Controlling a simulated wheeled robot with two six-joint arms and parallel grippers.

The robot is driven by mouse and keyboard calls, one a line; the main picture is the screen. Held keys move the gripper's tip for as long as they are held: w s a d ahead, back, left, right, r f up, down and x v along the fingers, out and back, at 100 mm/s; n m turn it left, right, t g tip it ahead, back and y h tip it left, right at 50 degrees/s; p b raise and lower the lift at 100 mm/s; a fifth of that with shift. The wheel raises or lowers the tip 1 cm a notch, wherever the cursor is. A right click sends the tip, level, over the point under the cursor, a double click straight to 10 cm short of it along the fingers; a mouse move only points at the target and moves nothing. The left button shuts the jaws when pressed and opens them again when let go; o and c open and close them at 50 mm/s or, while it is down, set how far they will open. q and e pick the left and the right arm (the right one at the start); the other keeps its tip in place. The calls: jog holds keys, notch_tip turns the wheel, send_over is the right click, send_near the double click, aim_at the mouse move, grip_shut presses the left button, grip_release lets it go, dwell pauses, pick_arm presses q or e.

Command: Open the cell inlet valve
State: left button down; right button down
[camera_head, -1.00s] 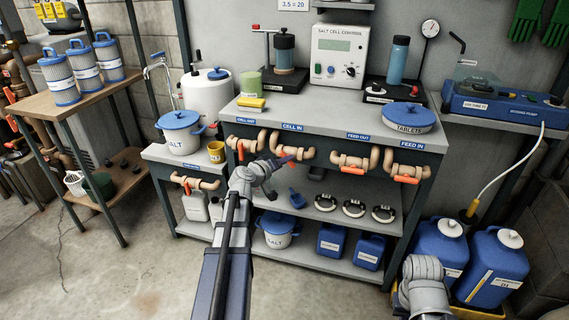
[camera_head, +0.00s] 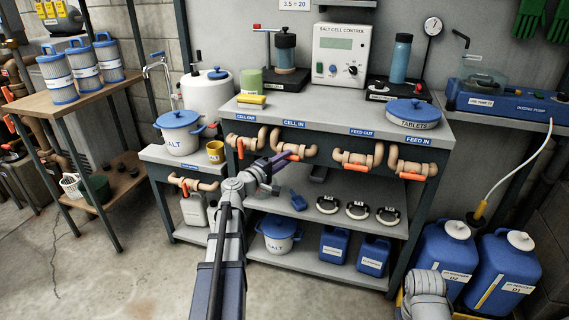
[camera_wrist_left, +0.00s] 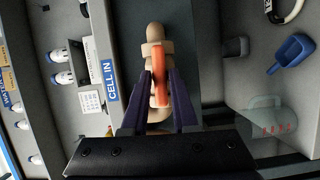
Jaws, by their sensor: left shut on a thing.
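The cell inlet valve (camera_head: 305,150) is on a tan pipe under the bench edge, below the blue CELL IN label (camera_head: 294,121). My left gripper (camera_head: 290,157) reaches it from the front left. In the left wrist view, the two dark fingers (camera_wrist_left: 160,82) are shut on the valve's orange handle (camera_wrist_left: 161,62), one on each side. There the handle appears to lie along the tan pipe (camera_wrist_left: 154,33). In the head view the fingers hide most of the handle. My right gripper is out of view; only a grey part of that arm shows at the bottom right.
Beside it are the CELL OUT valve (camera_head: 248,141), FEED OUT valve (camera_head: 357,158) and FEED IN valve (camera_head: 411,166), with orange handles. The lower shelf holds a blue scoop (camera_head: 298,201) and several black-and-white rings (camera_head: 357,210). Blue jugs (camera_head: 447,250) stand at right.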

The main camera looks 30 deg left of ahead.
pick_arm(q)
jog(key=shift+n, duration=0.3)
dwell(0.4)
jog(key=c, duration=0.8)
grip_release()
jog(key=shift+s, duration=0.1)
jog(key=s+a, duration=0.1)
jog(key=s, duration=0.6)
jog(key=shift+s+a, duration=0.15)
jog(key=shift+s, duration=0.15)
